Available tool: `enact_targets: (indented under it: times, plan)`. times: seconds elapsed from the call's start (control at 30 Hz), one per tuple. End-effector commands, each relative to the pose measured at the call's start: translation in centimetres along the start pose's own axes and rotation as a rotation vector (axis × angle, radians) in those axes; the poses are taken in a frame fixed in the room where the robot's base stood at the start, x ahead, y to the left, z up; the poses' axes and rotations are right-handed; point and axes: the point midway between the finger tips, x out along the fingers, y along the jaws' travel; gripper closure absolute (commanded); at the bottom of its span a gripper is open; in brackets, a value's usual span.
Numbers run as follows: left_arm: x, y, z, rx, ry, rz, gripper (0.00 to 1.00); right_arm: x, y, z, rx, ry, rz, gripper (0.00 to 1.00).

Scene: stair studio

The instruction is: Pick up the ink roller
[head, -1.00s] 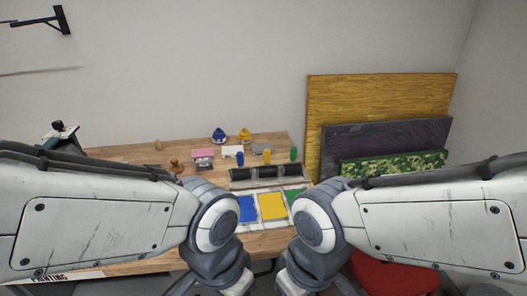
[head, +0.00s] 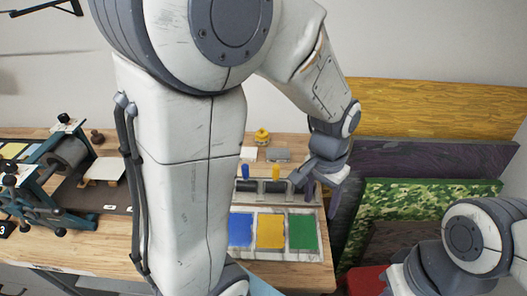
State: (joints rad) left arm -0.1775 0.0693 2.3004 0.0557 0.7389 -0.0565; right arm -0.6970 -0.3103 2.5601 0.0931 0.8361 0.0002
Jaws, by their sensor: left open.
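Black ink rollers lie in a row in a grey rack (head: 270,199) on the wooden table. One has a blue handle (head: 245,171) and another a yellow handle (head: 276,172). The black roller under the blue handle (head: 246,186) and the one under the yellow handle (head: 274,187) show plainly. My left gripper (head: 308,187) is open, pointing down at the rack's right end. It hides the right-hand roller and its handle, so I cannot tell whether it touches them. My right arm is at the lower right, its gripper out of view.
Blue (head: 240,230), yellow (head: 270,231) and green (head: 302,232) ink slabs lie in front of the rack. A printing press (head: 62,158) stands at the left. A yellow ink pot (head: 262,136) is behind. Coloured boards (head: 430,205) lean at the right. My left arm blocks the middle.

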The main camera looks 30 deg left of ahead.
Motion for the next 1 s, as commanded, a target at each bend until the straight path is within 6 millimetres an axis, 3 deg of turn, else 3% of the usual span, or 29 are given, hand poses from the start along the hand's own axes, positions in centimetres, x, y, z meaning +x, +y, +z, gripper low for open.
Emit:
enact_targets:
  times: [0.03, 0.1, 0.2, 0.3, 0.4, 0.57, 0.8, 1.0]
  plan:
    - [-1.8, -3.8, -1.7, -0.102, -0.010, -0.008, 0.34, -3.0, -0.2, -0.2, 0.000, 0.000, 0.000, 1.00]
    - [-2.1, -8.6, -3.2, -0.212, -0.013, -0.018, 0.34, -4.8, -0.3, -0.3, 0.000, 0.000, 0.000, 1.00]
    - [-2.0, -15.3, -3.7, -0.351, -0.017, -0.028, 0.34, -7.0, -0.5, -0.4, 0.001, 0.000, 0.000, 1.00]
    - [-1.5, -20.7, -3.1, -0.461, -0.020, -0.035, 0.34, -8.5, -0.6, -0.5, 0.001, 0.000, 0.000, 1.00]
    - [-1.0, -24.4, -2.1, -0.534, -0.021, -0.040, 0.34, -9.4, -0.7, -0.5, 0.001, 0.000, 0.000, 1.00]
    - [0.1, -26.9, -1.1, -0.583, -0.024, -0.042, 0.34, -10.1, -0.7, -0.5, 0.001, 0.000, 0.000, 1.00]
    - [3.7, -27.1, -0.9, -0.585, -0.026, -0.041, 0.34, -11.0, -0.8, -0.6, -0.001, 0.000, 0.000, 1.00]
    - [5.1, -27.1, -0.9, -0.585, -0.022, -0.043, 0.34, -11.4, -0.8, -0.6, -0.002, 0.000, 0.000, 1.00]
